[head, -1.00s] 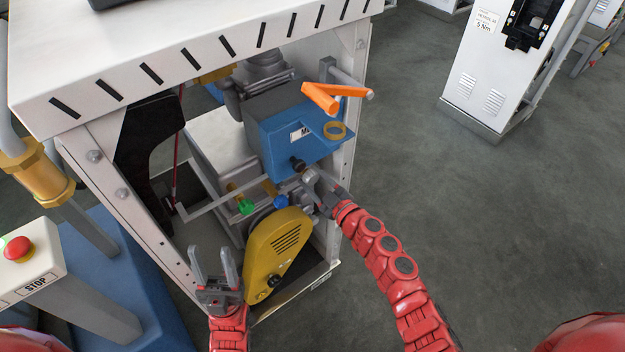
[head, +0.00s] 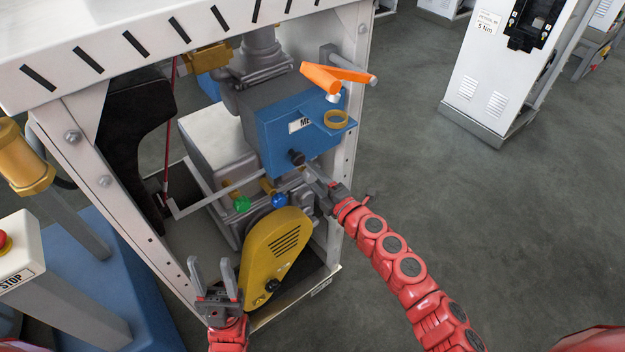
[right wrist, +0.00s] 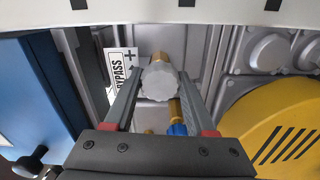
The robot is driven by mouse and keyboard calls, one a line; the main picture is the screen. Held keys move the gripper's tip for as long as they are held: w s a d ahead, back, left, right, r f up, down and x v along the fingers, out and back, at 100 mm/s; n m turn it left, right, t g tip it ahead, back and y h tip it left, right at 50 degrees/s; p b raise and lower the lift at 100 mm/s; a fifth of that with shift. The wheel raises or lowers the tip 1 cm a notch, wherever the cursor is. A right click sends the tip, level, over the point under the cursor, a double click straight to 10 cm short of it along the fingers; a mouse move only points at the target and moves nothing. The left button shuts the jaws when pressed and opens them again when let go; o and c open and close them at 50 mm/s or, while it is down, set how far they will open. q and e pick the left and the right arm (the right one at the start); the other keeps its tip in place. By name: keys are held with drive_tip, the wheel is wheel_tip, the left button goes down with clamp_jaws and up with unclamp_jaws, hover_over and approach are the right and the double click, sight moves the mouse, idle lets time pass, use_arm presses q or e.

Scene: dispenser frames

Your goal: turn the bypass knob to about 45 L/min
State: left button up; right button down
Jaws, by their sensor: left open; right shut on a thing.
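The bypass knob (right wrist: 160,82) is a pale grey, ridged knob on a brass stem in the right wrist view. A white label (right wrist: 121,78) reading BYPASS with a plus sign stands beside it. My right gripper (right wrist: 161,72) is shut on the knob, one finger on each side. In the head view my right gripper (head: 308,174) reaches in below the blue box, and the knob cannot be made out there. My left gripper (head: 211,266) is open and empty, left of the yellow cover. No flow reading is legible.
The blue box (head: 285,125) with a black knob (head: 297,158) is just above my right gripper. A green knob (head: 241,204), a blue knob (head: 279,200) and the yellow cover (head: 272,252) are close by. The frame post (head: 346,150) stands right; open floor lies beyond.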

drive_tip(key=shift+f+n+b, duration=0.1)
drive_tip(key=shift+n+b, duration=0.25)
drive_tip(key=shift+n, duration=0.35)
drive_tip(key=shift+c, duration=1.2)
unclamp_jaws()
drive_tip(key=p+v, duration=0.1)
drive_tip(key=v, duration=1.6)
drive_tip(key=shift+s+d, duration=0.15)
